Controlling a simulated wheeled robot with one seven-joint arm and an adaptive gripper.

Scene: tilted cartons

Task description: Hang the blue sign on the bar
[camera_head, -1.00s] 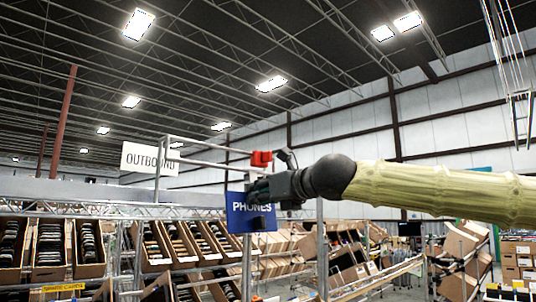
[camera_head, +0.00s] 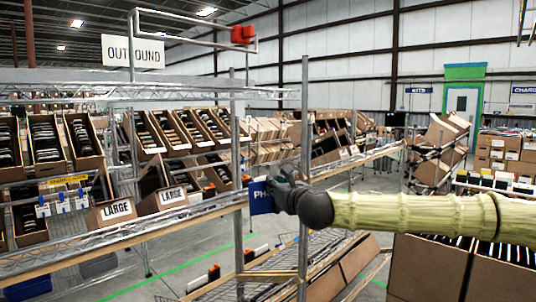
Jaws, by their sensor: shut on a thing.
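The blue sign (camera_head: 260,198) with white letters, of which "PH" shows, is at the middle of the view. My gripper (camera_head: 276,190) is shut on it from the right and hides its right part. My arm reaches in from the right edge. A grey metal bar frame (camera_head: 190,35) stands at the upper left, with a red block (camera_head: 242,34) near its right end. The sign is well below the bar and apart from it in the picture. The sign's top edge and any hook are too small to make out.
A white "OUTBOUND" sign (camera_head: 133,52) is by the bar's left post. Wire shelving (camera_head: 120,92) with tilted cartons (camera_head: 83,142) fills the left. Metal uprights (camera_head: 305,120) stand close to my gripper. Large cartons (camera_head: 430,265) lie below my arm.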

